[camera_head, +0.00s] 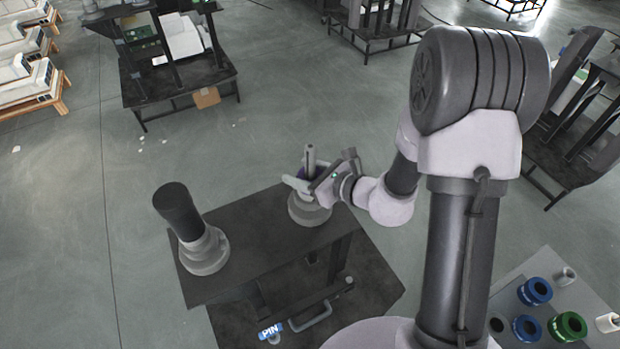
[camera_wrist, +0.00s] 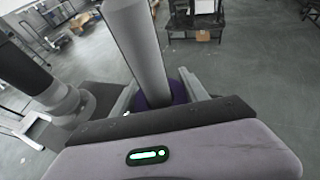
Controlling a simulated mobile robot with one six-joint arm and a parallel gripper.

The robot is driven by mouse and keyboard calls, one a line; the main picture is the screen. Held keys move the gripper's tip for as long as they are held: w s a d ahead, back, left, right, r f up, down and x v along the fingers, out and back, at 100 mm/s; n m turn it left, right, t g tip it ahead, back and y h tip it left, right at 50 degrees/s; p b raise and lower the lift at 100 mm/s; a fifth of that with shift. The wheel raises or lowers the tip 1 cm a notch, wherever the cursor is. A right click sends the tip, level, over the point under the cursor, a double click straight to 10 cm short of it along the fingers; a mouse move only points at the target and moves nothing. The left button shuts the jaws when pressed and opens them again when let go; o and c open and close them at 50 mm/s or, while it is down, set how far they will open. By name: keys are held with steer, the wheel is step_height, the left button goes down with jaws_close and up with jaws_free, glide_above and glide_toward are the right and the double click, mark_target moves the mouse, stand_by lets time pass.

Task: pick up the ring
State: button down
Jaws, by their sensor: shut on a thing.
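The purple ring (camera_wrist: 179,92) sits around the lower part of a grey post (camera_wrist: 136,45) in the wrist view, largely hidden by the post and my gripper. Only a sliver of the ring (camera_head: 302,172) shows in the head view. My gripper (camera_head: 308,184) reaches in from the right, low on the post (camera_head: 310,158). In the wrist view the fingers of my gripper (camera_wrist: 163,97) lie on both sides of the ring, shut on it. The post rises from a round grey base (camera_head: 309,212) on a dark table (camera_head: 250,245). Whether the ring touches the base is hidden.
A second column with a dark sleeve (camera_head: 178,211) stands on the table's left end. A lower shelf holds a handle (camera_head: 312,320) and a blue "PIN" label (camera_head: 270,331). A light tray (camera_head: 580,290) at lower right carries blue rings (camera_head: 535,291) and a green ring (camera_head: 568,326).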

mark_target(302, 169)
steer(key=shift+r, duration=0.1)
step_height(302, 169, up, 18)
steer(key=p, duration=0.6)
steer(key=shift+p, duration=0.35)
